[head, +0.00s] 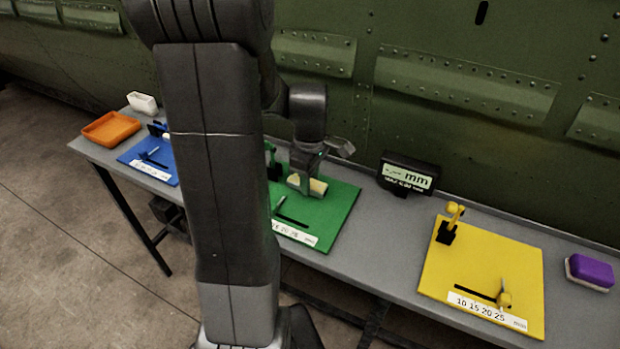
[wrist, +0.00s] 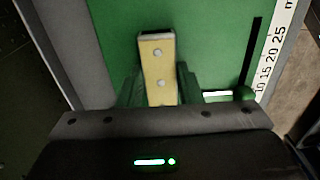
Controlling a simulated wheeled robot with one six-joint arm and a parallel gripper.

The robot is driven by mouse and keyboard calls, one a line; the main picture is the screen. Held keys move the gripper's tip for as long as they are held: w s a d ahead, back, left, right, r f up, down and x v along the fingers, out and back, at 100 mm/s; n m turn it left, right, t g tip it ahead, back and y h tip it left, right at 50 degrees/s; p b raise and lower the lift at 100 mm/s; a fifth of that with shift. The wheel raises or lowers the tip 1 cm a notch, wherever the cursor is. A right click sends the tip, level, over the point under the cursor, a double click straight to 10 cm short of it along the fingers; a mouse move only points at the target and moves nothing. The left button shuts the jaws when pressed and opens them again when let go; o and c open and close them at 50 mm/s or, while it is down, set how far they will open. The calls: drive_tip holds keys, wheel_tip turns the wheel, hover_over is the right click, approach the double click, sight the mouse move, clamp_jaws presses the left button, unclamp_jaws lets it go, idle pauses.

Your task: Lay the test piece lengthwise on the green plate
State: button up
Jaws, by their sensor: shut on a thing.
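The test piece (wrist: 158,62) is a pale yellow strip with rivet heads along it and a dark end. My gripper (wrist: 148,92) is shut on it in the wrist view, with the strip pointing away from the jaws over the green plate. In the head view the test piece (head: 313,186) shows as a short pale block above the green plate (head: 336,212), just under my gripper (head: 304,182). I cannot tell whether it touches the plate. The plate has a slot and a white number scale along one edge. My arm hides its left part.
A blue plate (head: 135,157), an orange tray (head: 110,129) and a white box (head: 142,102) are at the left of the grey bench. A display marked mm (head: 408,173), a yellow plate (head: 500,262) and a purple block (head: 590,272) are to the right. The green riveted wall stands behind.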

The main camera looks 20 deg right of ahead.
drive_tip(key=shift+f, duration=0.2)
drive_tip(key=o, duration=1)
drive_tip(key=shift+r, duration=0.1)
wheel_tip(320, 180, up, 12)
drive_tip(key=shift+r+p, duration=0.15)
drive_tip(key=shift+p, duration=0.3)
